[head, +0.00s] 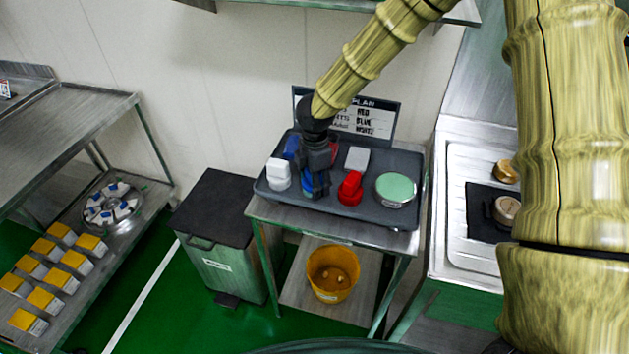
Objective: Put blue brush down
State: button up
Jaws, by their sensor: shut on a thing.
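The blue brush (308,188) is at the lower end of my gripper (316,178), which is shut on it. The gripper points down over the dark grey tray (385,218) on a small steel table. Whether the brush touches the tray floor, I cannot tell. The gripper hides part of the brush and part of the tray behind it. A second blue piece (291,147) shows at the tray's back left, beside the gripper.
A white brush (279,174) lies left of the gripper. A red brush (350,189), a grey-white block (357,159) and a green-topped round tub (395,189) lie to the right. A sign board (372,118) stands behind. A bin (222,240) stands left of the table, a yellow bucket (332,274) below.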

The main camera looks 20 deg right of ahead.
jog(key=shift+f, duration=0.15)
jog(key=o, duration=1.1)
jog(key=shift+o, duration=0.2)
notch_tip(320, 180, up, 12)
jog(key=b, duration=0.2)
jog(key=shift+b, duration=0.35)
